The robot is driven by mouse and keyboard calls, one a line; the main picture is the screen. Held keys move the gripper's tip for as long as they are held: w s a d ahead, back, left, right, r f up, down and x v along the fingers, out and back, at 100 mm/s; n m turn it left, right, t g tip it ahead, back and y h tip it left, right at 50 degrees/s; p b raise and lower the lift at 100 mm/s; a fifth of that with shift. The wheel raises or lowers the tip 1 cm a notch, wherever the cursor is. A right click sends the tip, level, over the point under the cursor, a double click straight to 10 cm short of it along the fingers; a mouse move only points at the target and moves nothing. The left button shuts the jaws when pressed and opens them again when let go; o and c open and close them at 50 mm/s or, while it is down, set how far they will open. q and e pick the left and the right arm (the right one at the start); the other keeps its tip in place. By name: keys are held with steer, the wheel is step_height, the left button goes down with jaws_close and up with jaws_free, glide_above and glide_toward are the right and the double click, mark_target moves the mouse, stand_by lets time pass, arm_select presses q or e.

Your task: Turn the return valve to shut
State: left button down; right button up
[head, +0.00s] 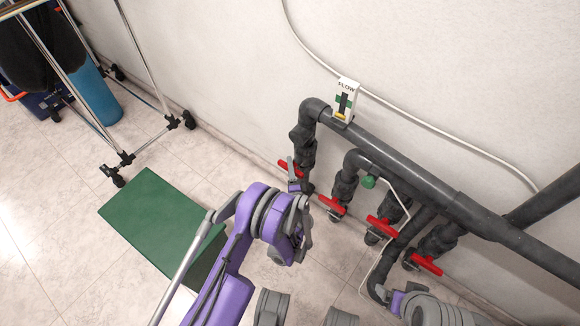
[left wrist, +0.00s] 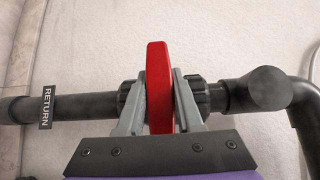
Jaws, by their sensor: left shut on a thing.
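The return valve's red handle (left wrist: 159,88) stands between the two grey fingers of my left gripper (left wrist: 160,105) in the left wrist view. The fingers are shut on it from both sides. The handle lies across the dark pipe (left wrist: 90,106), which carries a RETURN label (left wrist: 46,108) to the left. In the head view my left gripper (head: 298,186) is at the leftmost red handle (head: 289,168), below the pipe elbow. Part of that handle is hidden by the gripper.
More red valve handles (head: 332,205) sit on the pipes to the right. A white FLOW gauge (head: 346,98) sits on the upper pipe (head: 400,160). A green block (head: 155,220) lies on the tiled floor at left, near a wheeled metal rack (head: 125,158). The wall is close behind.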

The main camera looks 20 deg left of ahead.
stand_by(0.4)
arm_select(q)
steer(key=c, duration=0.6)
jaws_free()
steer(key=shift+o, duration=0.2)
